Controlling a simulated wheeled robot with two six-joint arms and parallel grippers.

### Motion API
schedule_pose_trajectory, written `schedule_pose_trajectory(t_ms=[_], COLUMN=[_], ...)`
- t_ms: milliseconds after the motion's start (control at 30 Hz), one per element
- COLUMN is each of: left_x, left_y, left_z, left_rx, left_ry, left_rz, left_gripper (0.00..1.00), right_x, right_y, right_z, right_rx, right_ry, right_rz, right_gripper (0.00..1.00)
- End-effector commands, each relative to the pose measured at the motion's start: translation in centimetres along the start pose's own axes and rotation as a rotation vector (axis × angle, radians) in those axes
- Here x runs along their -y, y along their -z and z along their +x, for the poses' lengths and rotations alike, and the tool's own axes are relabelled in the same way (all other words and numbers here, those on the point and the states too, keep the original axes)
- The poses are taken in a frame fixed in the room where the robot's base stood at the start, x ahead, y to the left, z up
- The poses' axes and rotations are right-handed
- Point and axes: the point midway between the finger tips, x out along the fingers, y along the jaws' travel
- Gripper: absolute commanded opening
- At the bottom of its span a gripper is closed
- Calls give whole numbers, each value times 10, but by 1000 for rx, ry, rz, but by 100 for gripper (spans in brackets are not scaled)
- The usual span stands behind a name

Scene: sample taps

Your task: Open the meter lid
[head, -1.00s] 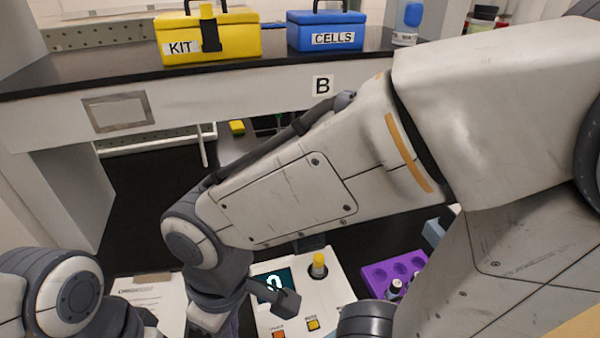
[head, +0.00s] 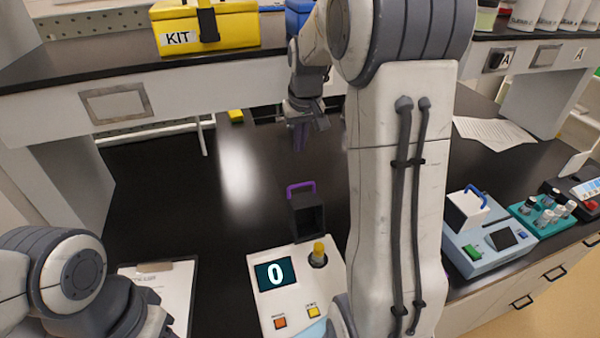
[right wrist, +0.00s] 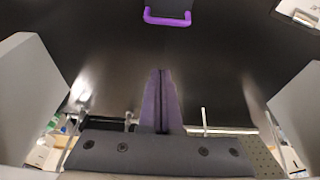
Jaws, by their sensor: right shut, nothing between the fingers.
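The white meter (head: 285,312) stands on the bench at the bottom centre of the head view, its display (head: 276,274) reading 0. A vial with a yellow cap (head: 319,249) stands in its well. The dark meter lid (head: 311,222) with a purple handle (head: 300,186) stands raised at the meter's back edge, its hollow side showing, clear of the well. The handle also shows in the right wrist view (right wrist: 168,19). My right gripper (head: 300,145) is shut and empty, above the bench behind the lid, apart from the handle. My left arm shows at lower left; its gripper is not seen.
A clipboard (head: 165,285) lies left of the meter. A blue device (head: 490,243) with a white lid and a teal vial rack (head: 545,215) stand to the right. The yellow KIT box (head: 225,35) is on the shelf. The bench behind the meter is largely clear.

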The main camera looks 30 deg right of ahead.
Motion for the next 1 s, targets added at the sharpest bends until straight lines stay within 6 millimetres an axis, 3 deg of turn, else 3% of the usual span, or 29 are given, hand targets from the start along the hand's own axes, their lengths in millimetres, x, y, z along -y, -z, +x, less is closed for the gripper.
schedule_pose_trajectory(t_ms=[167,500,700,1000], left_x=[-1,-2,-3,-3], left_y=[0,1,2,2], left_z=[-8,-27,-40,-43], left_rx=[0,0,0,0], left_ry=[0,0,0,0], left_rz=[0,-1,1,2], left_gripper=[50,50,50,50], right_x=[0,1,1,1], right_y=[-1,-2,-27,-39], right_z=[25,97,84,82], right_rx=[7,8,3,0], right_ry=[1,1,1,1], right_rz=[0,0,-1,0], right_gripper=[0,0,0,0])
